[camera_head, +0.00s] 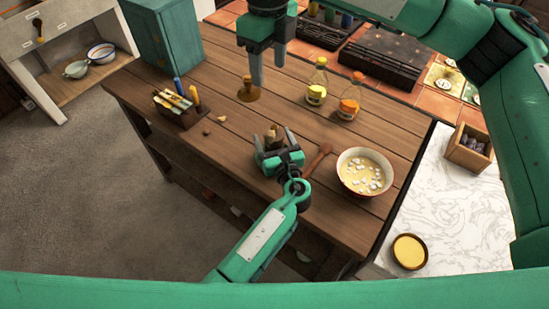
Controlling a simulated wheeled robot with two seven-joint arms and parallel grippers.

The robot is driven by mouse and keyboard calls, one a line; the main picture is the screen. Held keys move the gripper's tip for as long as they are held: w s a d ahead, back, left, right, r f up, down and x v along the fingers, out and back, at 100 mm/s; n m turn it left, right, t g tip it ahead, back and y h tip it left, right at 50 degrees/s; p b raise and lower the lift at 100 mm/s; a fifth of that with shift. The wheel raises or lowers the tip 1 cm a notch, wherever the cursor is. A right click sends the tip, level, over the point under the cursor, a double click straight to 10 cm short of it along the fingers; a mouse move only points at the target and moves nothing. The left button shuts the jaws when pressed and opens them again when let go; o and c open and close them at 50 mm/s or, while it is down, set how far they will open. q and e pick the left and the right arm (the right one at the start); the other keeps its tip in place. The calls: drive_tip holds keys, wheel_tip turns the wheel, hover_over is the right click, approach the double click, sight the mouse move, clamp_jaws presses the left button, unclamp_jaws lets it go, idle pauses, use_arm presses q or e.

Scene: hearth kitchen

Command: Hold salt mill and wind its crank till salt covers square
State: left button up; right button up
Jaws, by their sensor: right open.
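My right gripper (267,68) hangs from the top of the view, fingers pointing down and apart, with nothing seen between them. My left gripper (274,139) is low over the middle of the wooden table. A small brown upright object (271,136), perhaps the salt mill, shows between its fingers; I cannot tell whether they press on it. A brown knobbed piece with a round, flared base (248,93) stands just below my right fingertips in the picture, apart from my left gripper. No crank can be made out. I cannot pick out the square.
A bowl with white pieces (364,172) and a wooden spoon (318,159) lie right of my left gripper. Two bottles, yellow (317,92) and orange (350,104), stand behind. A filled holder (178,108) is at left. The table's (225,150) middle left is mostly clear.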

use_arm(q)
drive_tip(key=p+v, duration=0.3)
drive_tip(key=v, duration=0.9)
drive_tip(key=shift+s+r, duration=0.15)
drive_tip(key=shift+s, duration=0.05)
drive_tip(key=shift+s+d, duration=0.1)
drive_tip(key=shift+s, duration=0.1)
